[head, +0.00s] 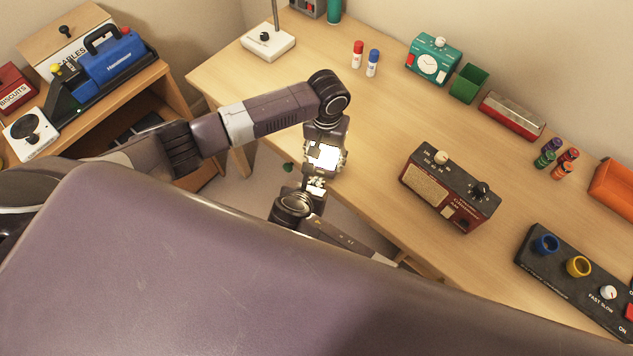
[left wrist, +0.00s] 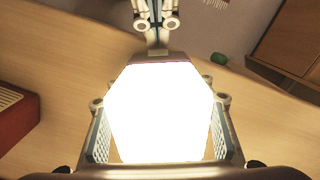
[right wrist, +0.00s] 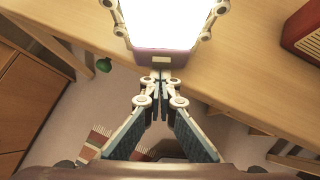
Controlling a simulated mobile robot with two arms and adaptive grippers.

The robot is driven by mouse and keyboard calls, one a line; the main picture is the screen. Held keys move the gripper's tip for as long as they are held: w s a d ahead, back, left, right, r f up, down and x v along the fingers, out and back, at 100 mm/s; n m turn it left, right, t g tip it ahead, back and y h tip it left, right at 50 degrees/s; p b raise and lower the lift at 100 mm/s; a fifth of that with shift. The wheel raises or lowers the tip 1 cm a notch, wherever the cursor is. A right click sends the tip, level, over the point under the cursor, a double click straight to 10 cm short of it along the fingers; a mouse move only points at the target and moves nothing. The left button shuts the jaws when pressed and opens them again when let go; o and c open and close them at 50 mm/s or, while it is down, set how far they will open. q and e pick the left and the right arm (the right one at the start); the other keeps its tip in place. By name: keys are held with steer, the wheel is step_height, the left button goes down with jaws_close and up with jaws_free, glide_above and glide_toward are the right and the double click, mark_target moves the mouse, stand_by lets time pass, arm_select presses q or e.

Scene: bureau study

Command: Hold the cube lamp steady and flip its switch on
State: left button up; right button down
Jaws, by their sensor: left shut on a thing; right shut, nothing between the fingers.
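The cube lamp (head: 324,157) glows bright white near the desk's front edge. It fills the middle of the left wrist view (left wrist: 163,112). My left gripper (head: 326,146) is shut on the lamp from above, one finger on each side. In the right wrist view the lamp (right wrist: 166,28) has a purple base with a small pale switch (right wrist: 161,60) on its near face. My right gripper (right wrist: 160,80) is shut and empty. Its fingertips are at the base just below the switch; I cannot tell whether they touch it.
A dark red radio (head: 450,190) stands on the desk to the right of the lamp. A black control box (head: 575,280) is farther right. A white-based stand (head: 268,43) is at the back left. The desk (head: 390,120) around the lamp is mostly clear.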

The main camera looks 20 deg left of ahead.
steer(key=shift+r, duration=0.15)
steer(key=shift+r, duration=0.75)
steer(key=s+f+v, duration=0.2)
steer(key=v, duration=1.1)
steer(key=shift+s+d+f, duration=0.1)
steer(key=shift+s+f, duration=0.15)
steer(key=shift+f, duration=0.3)
